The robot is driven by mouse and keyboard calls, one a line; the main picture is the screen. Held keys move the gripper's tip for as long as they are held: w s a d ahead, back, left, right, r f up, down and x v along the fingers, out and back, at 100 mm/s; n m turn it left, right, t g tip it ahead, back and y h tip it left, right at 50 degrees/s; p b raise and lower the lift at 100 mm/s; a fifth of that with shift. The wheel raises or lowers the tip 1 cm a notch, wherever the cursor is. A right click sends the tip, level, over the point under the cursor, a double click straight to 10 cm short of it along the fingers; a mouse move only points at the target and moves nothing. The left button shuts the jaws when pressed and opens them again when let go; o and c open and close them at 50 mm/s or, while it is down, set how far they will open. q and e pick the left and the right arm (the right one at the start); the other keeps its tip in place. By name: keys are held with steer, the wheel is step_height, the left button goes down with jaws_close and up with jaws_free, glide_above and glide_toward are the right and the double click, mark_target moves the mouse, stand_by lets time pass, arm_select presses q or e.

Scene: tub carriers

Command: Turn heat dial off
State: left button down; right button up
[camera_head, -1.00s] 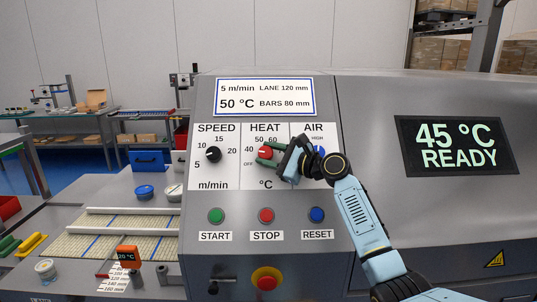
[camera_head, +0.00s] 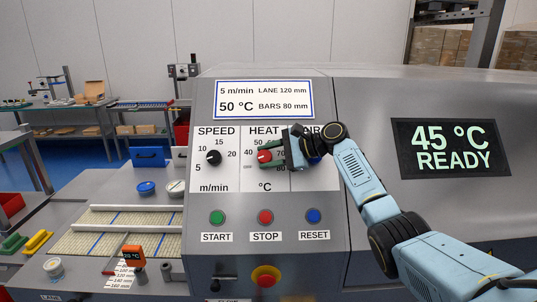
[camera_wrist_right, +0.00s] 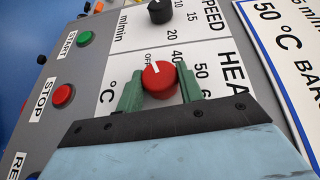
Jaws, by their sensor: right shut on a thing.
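The red heat dial (camera_head: 264,156) is on the machine's front panel under the HEAT label, with the scale around it partly covered by my gripper. My right gripper (camera_head: 268,155) is shut on the dial, one green finger on either side. In the right wrist view the dial (camera_wrist_right: 159,80) sits between the fingers of the right gripper (camera_wrist_right: 160,86). Its white mark points towards the OFF label (camera_wrist_right: 148,57). My left gripper is not in view.
The black speed dial (camera_head: 213,157) is just left of the heat dial. START (camera_head: 217,217), STOP (camera_head: 265,216) and RESET (camera_head: 313,215) buttons lie below, with a red emergency knob (camera_head: 265,277) lower down. The display (camera_head: 450,147) reads 45 °C READY.

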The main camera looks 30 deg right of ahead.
mark_target(268, 154)
stand_by(0.3)
steer(key=o, duration=1)
steer(key=shift+r, duration=0.1)
step_height(268, 154, up, 9)
steer(key=shift+r+b, duration=0.2)
steer(key=shift+b, duration=0.65)
steer(key=shift+r, duration=0.2)
steer(key=shift+w, duration=0.1)
